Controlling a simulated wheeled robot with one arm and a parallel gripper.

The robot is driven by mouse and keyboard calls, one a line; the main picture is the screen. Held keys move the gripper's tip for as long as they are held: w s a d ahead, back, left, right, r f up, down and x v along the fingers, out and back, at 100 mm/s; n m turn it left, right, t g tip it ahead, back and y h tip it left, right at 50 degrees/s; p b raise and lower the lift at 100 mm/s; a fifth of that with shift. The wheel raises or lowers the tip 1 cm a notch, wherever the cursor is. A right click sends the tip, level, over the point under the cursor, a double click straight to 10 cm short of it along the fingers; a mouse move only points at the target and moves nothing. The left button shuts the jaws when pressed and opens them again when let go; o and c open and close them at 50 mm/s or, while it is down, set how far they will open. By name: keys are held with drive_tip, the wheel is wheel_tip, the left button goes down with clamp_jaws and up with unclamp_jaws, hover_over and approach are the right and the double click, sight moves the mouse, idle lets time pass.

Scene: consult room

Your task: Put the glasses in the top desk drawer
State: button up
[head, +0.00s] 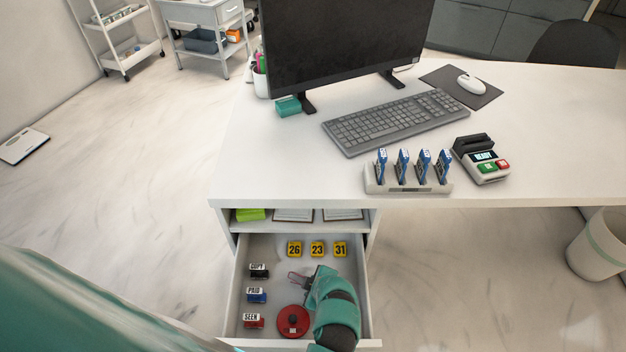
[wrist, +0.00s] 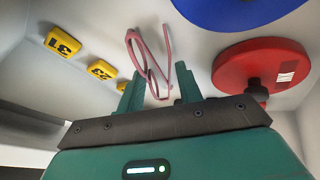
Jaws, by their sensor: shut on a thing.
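The top desk drawer (head: 262,250) is pulled open below the desk top. The glasses have a thin pinkish frame (head: 295,278) and are inside the drawer's outline in the head view. In the wrist view the glasses (wrist: 152,62) stand out between the fingers of my gripper (wrist: 158,92), with the drawer floor behind them. My gripper (head: 308,282) is shut on the glasses, over the middle of the drawer. Whether the glasses touch the drawer floor I cannot tell.
In the drawer are yellow number blocks (head: 317,249), several stamps (head: 257,295) along the left, and a red round object (head: 293,320) close to my gripper.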

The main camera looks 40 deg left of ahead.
drive_tip(key=shift+f, duration=0.15)
drive_tip(key=o, duration=1)
drive_tip(key=shift+o, duration=0.2)
drive_tip(key=shift+d+r, duration=0.1)
drive_tip(key=shift+r, duration=0.4)
drive_tip(key=p+v, duration=0.2)
drive_tip(key=v, duration=0.9)
drive_tip(key=shift+d, duration=0.15)
drive_tip(key=shift+s+r, duration=0.1)
